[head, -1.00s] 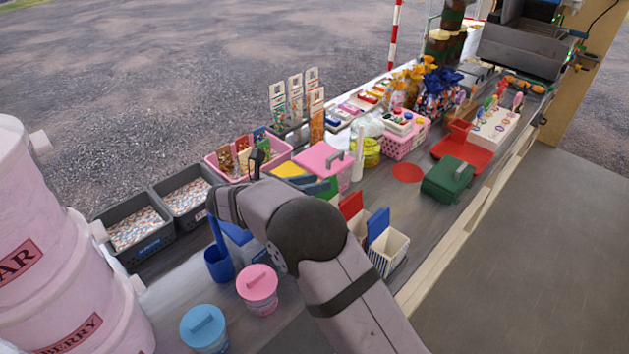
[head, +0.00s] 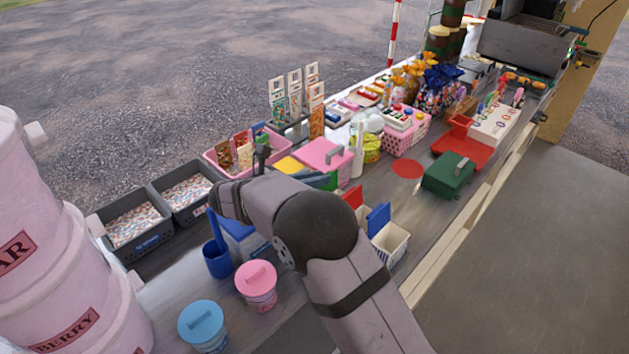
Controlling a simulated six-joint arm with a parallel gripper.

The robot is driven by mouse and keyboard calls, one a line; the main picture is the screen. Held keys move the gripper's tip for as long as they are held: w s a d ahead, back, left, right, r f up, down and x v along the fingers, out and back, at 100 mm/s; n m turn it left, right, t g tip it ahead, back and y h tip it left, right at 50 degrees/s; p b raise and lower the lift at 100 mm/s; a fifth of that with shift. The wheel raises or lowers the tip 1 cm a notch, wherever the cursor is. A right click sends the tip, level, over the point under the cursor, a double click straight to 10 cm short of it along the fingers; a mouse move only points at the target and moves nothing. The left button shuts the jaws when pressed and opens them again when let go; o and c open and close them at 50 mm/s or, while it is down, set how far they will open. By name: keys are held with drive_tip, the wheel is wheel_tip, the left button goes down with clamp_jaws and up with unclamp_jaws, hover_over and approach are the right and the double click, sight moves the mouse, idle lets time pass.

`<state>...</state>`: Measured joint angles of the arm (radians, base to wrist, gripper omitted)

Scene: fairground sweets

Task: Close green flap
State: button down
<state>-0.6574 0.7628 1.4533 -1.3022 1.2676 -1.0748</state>
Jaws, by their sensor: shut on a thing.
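A green panel, likely the green flap (head: 331,183), shows just past the upper edge of my forearm, beside a pink lidded box. It looks raised, but only a small part of it shows. A dark blue-teal piece is beside it, and I cannot tell what that belongs to. My arm crosses the counter from the lower right and bends at the wrist on the left. My gripper's fingers are hidden behind the arm, so contact with the green panel cannot be seen.
Striped boxes with a raised red flap (head: 353,196) and blue flap (head: 378,215) stand right of my arm. A green handled box (head: 448,174) is farther right. Pink (head: 256,277) and blue (head: 202,318) lidded tubs and a blue cup (head: 217,263) stand in front.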

drive_tip(key=s+d+m+t+y+b, duration=0.1)
drive_tip(key=m+b, duration=0.1)
drive_tip(key=b, duration=0.4)
drive_tip(key=s+d+m+t+y+b, duration=0.1)
drive_tip(key=s+d+m+b, duration=0.1)
drive_tip(key=b, duration=0.4)
drive_tip(key=shift+s+d+f+m+b, duration=0.2)
drive_tip(key=shift+f+m+b, duration=0.1)
drive_tip(key=shift+f+b, duration=0.1)
drive_tip(key=shift+s+d+f, duration=0.1)
drive_tip(key=shift+f, duration=0.05)
